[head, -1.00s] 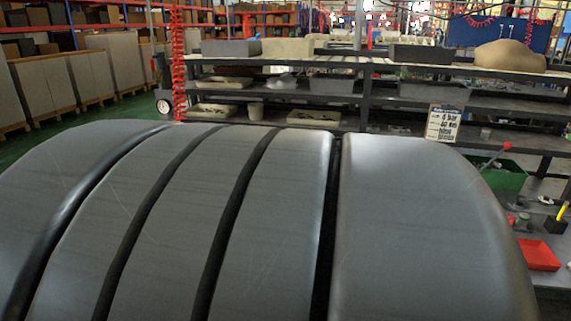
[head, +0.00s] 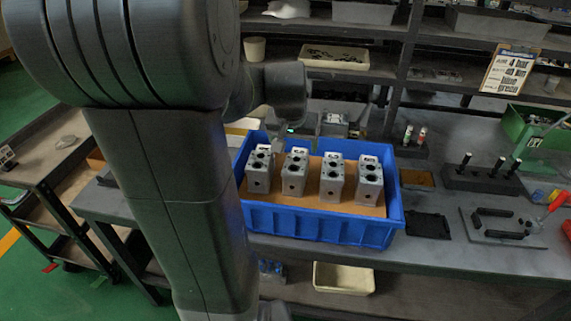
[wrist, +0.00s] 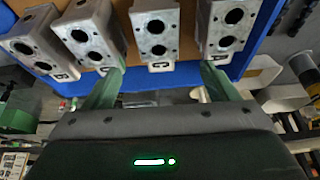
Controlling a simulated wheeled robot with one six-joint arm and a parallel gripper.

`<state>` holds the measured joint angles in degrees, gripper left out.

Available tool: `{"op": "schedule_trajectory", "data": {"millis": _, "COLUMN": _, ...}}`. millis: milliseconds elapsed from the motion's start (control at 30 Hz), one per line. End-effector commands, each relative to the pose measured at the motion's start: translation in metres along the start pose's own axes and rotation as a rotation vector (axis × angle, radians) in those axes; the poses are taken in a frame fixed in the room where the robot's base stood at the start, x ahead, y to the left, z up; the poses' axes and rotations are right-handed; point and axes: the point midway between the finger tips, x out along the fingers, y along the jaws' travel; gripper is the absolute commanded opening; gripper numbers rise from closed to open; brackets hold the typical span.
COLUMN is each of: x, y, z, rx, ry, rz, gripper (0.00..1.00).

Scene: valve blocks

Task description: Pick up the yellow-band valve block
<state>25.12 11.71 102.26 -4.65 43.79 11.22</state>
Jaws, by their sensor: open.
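Several grey metal valve blocks stand in a row in a blue crate (head: 318,225), among them a left one (head: 260,172) and a right one (head: 369,180). Each has two dark round holes on top. No yellow band shows on any of them, so I cannot tell which is the yellow-band block. My gripper (wrist: 162,74) is open and empty in the wrist view, its two fingers spread at the crate's edge beside the blocks. A middle block (wrist: 156,30) appears ahead between the fingers, apart from them. In the head view my arm hides the gripper partly.
The crate, lined with brown board (head: 312,189), stands on a grey bench (head: 440,255). To its right are a black block with upright pins (head: 483,179), a grey plate (head: 500,227) and a green bin (head: 530,130). Shelves stand behind; a dark cart (head: 45,165) stands left.

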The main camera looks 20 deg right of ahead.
Motion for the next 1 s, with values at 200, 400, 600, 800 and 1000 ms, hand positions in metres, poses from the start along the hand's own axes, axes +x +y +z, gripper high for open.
{"op": "schedule_trajectory", "data": {"millis": 200, "x": 0.042, "y": 0.000, "z": 0.001, "rx": -0.001, "ry": -0.006, "rz": 0.001, "gripper": 0.80}}
{"op": "schedule_trajectory", "data": {"millis": 400, "x": 0.060, "y": 0.000, "z": 0.001, "rx": -0.002, "ry": -0.003, "rz": 0.001, "gripper": 0.80}}
{"op": "schedule_trajectory", "data": {"millis": 600, "x": 0.071, "y": 0.001, "z": 0.001, "rx": -0.002, "ry": -0.004, "rz": 0.001, "gripper": 0.80}}
{"op": "schedule_trajectory", "data": {"millis": 800, "x": 0.097, "y": 0.002, "z": 0.000, "rx": -0.002, "ry": -0.005, "rz": 0.000, "gripper": 0.80}}
{"op": "schedule_trajectory", "data": {"millis": 1000, "x": 0.113, "y": 0.002, "z": 0.000, "rx": -0.002, "ry": -0.002, "rz": 0.000, "gripper": 0.80}}
